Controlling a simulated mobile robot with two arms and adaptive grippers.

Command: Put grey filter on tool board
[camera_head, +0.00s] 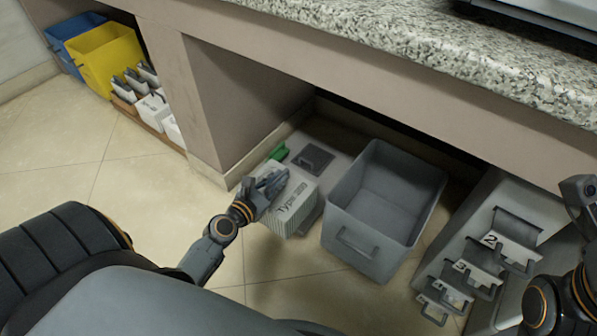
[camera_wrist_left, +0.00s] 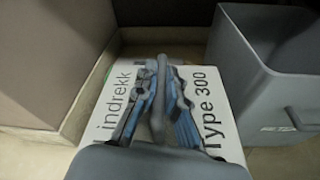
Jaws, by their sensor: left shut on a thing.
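The filter (camera_head: 288,205) is a light grey box with ribbed sides and "Type 300" on its top. It stands low in the bay under the counter, left of a grey bin. My left gripper (camera_head: 268,187) is on top of it. In the left wrist view, the fingers of my left gripper (camera_wrist_left: 160,100) are shut around the grey handle bar of the filter (camera_wrist_left: 218,110). The fingers hide part of its top. I cannot tell for sure which surface is the tool board.
The open grey bin (camera_head: 385,205) stands close right of the filter. A white rack (camera_head: 487,215) with several numbered handled pieces is farther right. A green item (camera_head: 279,152) and a dark square plate (camera_head: 313,158) lie behind. The stone counter (camera_head: 440,45) overhangs. Floor at left is clear.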

